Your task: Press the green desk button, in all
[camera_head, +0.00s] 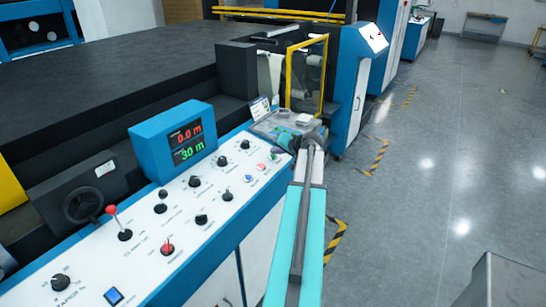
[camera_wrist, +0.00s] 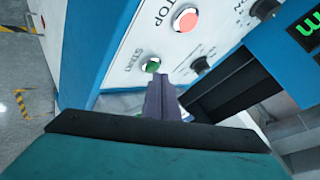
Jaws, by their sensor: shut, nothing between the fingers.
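The green desk button (camera_wrist: 152,65) shows in the wrist view, beside the word START on the white panel. It also shows in the head view (camera_head: 274,156) at the panel's far right end, small and close to my gripper. My gripper (camera_wrist: 158,79) is shut and empty. In the wrist view its fingertips are at the lower edge of the green button and overlap it slightly. I cannot tell whether they touch it.
A red STOP button (camera_wrist: 186,19) and a black knob (camera_wrist: 201,65) are near the green one. The sloping white control panel (camera_head: 205,230) carries several knobs and a red-topped lever (camera_head: 111,210). A blue display box (camera_head: 172,140) stands behind it. Open floor (camera_head: 440,170) lies right.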

